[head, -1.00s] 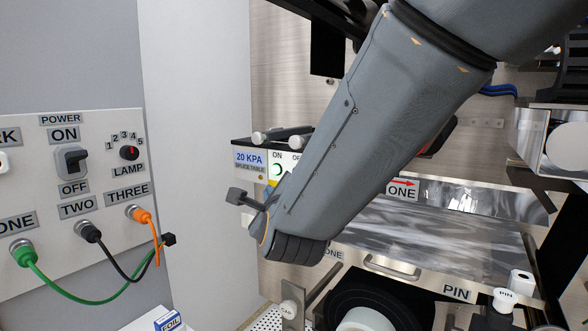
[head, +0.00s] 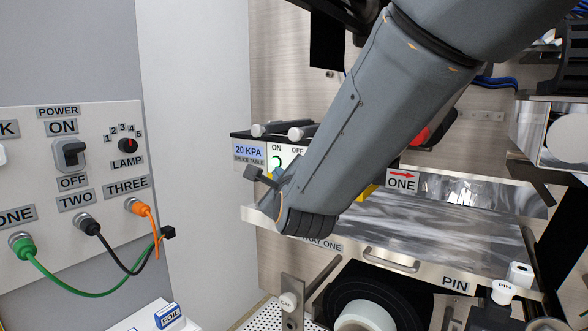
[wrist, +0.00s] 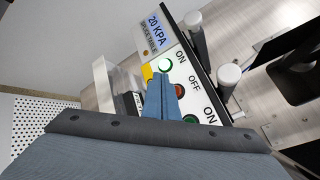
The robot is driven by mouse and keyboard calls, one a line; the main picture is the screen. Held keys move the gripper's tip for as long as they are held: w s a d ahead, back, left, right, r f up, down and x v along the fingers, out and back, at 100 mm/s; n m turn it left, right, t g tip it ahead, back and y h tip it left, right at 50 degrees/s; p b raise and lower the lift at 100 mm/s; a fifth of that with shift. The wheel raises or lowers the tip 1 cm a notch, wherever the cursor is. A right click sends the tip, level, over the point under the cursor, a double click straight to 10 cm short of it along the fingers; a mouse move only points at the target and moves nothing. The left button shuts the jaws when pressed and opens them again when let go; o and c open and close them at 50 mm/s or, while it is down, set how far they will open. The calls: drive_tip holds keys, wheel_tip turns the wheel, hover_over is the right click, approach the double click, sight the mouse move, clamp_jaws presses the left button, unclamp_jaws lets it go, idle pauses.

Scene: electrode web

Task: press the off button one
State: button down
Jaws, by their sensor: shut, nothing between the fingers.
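The splice table panel (head: 287,153) is a white face with ON and OFF labels, next to a blue "20 KPA" label (head: 248,151). In the wrist view the red off button (wrist: 180,89) sits beside the OFF label, between an upper green button (wrist: 165,67) and a lower green button (wrist: 190,119), each beside an ON label. My gripper (wrist: 161,80) shows as blue fingers, shut and empty, in front of the panel just left of the red button. I cannot tell whether it touches the panel. In the head view my forearm hides the red button and most of the fingers.
Two rods with pale ends (head: 276,129) stick out above the panel. A metal tray (head: 440,235) with a handle lies below right. A power board (head: 70,200) with several cables stands at the left. A clear block (wrist: 108,88) is near the fingers.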

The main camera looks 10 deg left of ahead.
drive_tip(key=shift+w+d+b, duration=0.4)
drive_tip(key=shift+w+b, duration=0.1)
drive_tip(key=shift+w, duration=0.35)
drive_tip(key=shift+w+d+b, duration=0.35)
drive_tip(key=shift+w+b, duration=0.15)
drive_tip(key=shift+w, duration=0.35)
drive_tip(key=shift+w+d+b, duration=0.35)
drive_tip(key=shift+w+b, duration=0.5)
drive_tip(key=shift+b, duration=0.25)
idle(1.5)
drive_tip(key=shift+s, duration=0.15)
drive_tip(key=shift+s+a, duration=0.35)
drive_tip(key=shift+s, duration=0.4)
drive_tip(key=shift+s+a+p, duration=0.1)
drive_tip(key=shift+s+a, duration=0.2)
drive_tip(key=shift+s, duration=0.45)
drive_tip(key=shift+s+a+p, duration=0.15)
drive_tip(key=shift+s+a, duration=0.2)
drive_tip(key=shift+s, duration=0.45)
drive_tip(key=shift+s+a+p, duration=0.1)
drive_tip(key=shift+s+a, duration=0.2)
drive_tip(key=shift+s, duration=0.45)
drive_tip(key=shift+a, duration=0.1)
